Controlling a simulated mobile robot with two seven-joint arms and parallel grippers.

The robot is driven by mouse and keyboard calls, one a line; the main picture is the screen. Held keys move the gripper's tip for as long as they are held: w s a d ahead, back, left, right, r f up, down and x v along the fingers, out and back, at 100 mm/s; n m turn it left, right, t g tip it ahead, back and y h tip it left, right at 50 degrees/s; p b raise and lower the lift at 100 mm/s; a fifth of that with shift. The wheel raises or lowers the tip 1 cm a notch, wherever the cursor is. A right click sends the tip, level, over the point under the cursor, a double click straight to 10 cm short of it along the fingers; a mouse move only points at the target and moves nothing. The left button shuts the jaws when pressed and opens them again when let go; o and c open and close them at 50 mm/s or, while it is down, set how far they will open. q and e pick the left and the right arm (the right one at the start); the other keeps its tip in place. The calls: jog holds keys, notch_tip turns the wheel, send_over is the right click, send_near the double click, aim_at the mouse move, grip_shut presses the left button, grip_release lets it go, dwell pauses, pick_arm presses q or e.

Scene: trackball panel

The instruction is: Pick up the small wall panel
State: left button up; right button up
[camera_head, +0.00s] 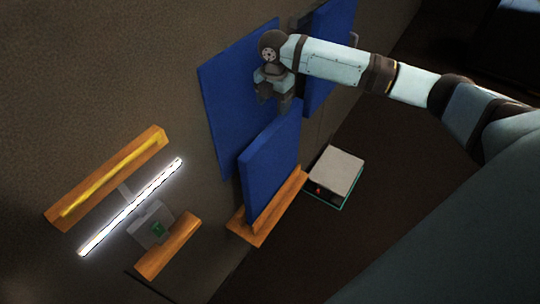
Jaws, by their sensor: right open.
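A small blue panel (270,160) stands upright on a wooden ledge (262,224) at the picture's centre, in front of the wall. My right gripper (274,100) is open, with its fingers pointing down just above the top edge of this panel. I cannot tell whether the fingertips touch it. Nothing shows between the fingers. My left gripper is not in view.
A larger blue panel (222,105) is on the wall behind, and another blue panel (325,75) is beyond my arm. A grey-topped box (337,169) is right of the ledge. A glowing tube light (130,207) and wooden shelves (105,180) are at left.

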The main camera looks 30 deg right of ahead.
aim_at(274, 126)
notch_tip(274, 126, down, 5)
jog(key=shift+w, duration=0.1)
jog(key=shift+s+f+p, duration=0.2)
jog(key=shift+f+p, duration=0.65)
jog(key=shift+f, duration=1.8)
jog(key=shift+f, duration=0.25)
grip_shut()
